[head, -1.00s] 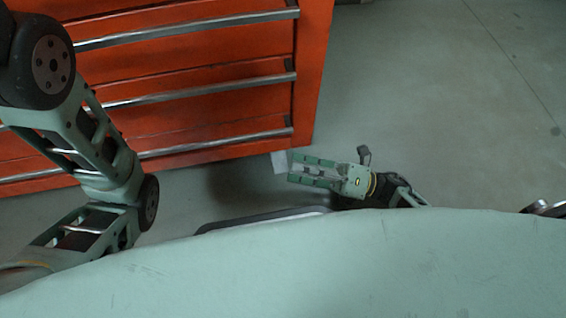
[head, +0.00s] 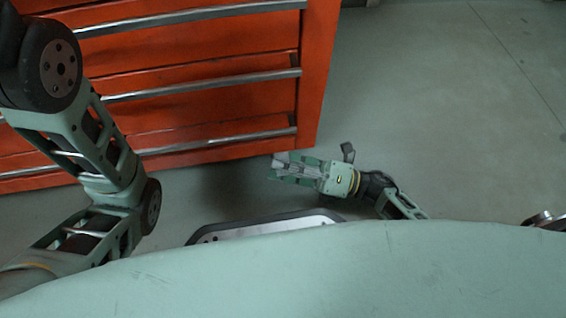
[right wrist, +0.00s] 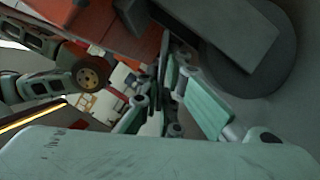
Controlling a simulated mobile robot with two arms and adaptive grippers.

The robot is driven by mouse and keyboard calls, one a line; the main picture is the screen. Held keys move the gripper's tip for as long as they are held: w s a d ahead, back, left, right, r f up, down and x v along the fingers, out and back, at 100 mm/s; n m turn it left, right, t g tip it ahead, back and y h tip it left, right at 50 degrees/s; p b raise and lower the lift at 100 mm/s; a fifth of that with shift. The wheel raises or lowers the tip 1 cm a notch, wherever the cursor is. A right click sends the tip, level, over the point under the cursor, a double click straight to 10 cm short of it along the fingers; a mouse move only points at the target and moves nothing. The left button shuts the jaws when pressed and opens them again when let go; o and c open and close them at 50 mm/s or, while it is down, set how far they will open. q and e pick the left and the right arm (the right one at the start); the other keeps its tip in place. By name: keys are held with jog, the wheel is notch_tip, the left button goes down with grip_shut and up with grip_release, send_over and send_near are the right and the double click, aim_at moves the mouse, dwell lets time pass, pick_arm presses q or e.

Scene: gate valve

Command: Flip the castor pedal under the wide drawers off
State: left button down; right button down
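The red cabinet with wide drawers (head: 210,110) fills the upper left of the head view. A pale grey piece (head: 280,157) shows under its near right corner, partly covered by my gripper; I cannot tell whether it is the castor pedal. In the right wrist view a large dark grey castor wheel (right wrist: 262,60) is close at the upper right, with a bracket arm beside it. My right gripper (head: 276,170) is low beside this corner, pointing left, its fingers apart. Its fingers also show in the right wrist view (right wrist: 176,75). Contact with the castor is unclear. My left gripper is out of view.
My left arm stands at the left of the head view, in front of the drawers. My own pale green body covers the bottom. Grey floor (head: 450,110) lies open to the right of the cabinet.

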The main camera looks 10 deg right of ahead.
dwell(0.6)
jog(key=m+p, duration=0.1)
jog(key=p, duration=0.2)
jog(key=r+m+h+p, duration=0.1)
jog(key=p, duration=0.2)
jog(key=r+m+p, duration=0.1)
jog(key=m+p, duration=0.1)
jog(key=p, duration=0.1)
jog(key=shift+s+r+h, duration=0.2)
jog(key=shift+s+h, duration=0.1)
jog(key=shift+m+h+p, duration=0.3)
jog(key=shift+m+p, duration=0.6)
jog(key=shift+p, duration=0.2)
jog(key=c, duration=2.4)
grip_release()
jog(key=shift+c, duration=0.2)
jog(key=o, duration=0.5)
jog(key=shift+c, duration=0.2)
jog(key=v, duration=1.2)
